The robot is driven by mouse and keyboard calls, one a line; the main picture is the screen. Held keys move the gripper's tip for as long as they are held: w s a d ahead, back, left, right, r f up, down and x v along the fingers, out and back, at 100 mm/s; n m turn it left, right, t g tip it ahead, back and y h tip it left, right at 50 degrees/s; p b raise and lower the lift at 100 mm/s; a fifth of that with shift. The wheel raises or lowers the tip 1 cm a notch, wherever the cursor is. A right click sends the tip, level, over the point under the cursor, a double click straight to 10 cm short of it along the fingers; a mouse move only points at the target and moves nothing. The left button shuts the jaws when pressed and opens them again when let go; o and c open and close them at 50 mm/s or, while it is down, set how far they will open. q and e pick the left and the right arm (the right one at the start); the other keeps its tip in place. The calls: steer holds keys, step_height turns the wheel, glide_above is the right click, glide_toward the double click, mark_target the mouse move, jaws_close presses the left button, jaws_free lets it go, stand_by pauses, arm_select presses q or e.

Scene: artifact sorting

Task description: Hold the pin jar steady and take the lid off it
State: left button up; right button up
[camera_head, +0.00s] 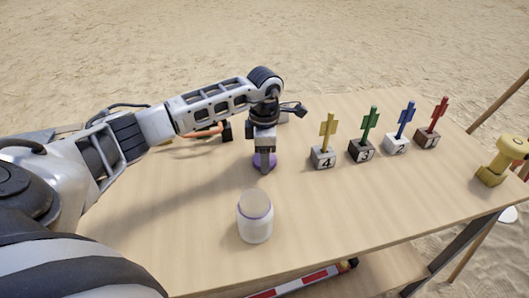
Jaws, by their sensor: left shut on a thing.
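The pin jar (255,218) is a whitish, partly see-through cylinder with a thin purple ring near its top. It stands upright near the table's front edge, with its top uncovered. My left gripper (264,165) points down behind the jar, apart from it. The fingers hide part of the lid. My right gripper is not in view, and nothing holds the jar.
Several numbered blocks bearing coloured pegs, such as the yellow one (327,140), stand in a row at the right. A yellow object (499,160) is at the table's right end. An orange-handled item (207,133) lies behind my left arm. Table around the jar is clear.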

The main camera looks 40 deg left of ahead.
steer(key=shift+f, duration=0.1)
arm_select(q)
steer(key=shift+f, duration=0.2)
steer(key=o, duration=1.1)
steer(key=shift+c, duration=0.2)
steer(key=shift+r, duration=0.2)
step_height(320, 180, up, 12)
steer(key=shift+r+b, duration=0.15)
steer(key=shift+b, duration=0.15)
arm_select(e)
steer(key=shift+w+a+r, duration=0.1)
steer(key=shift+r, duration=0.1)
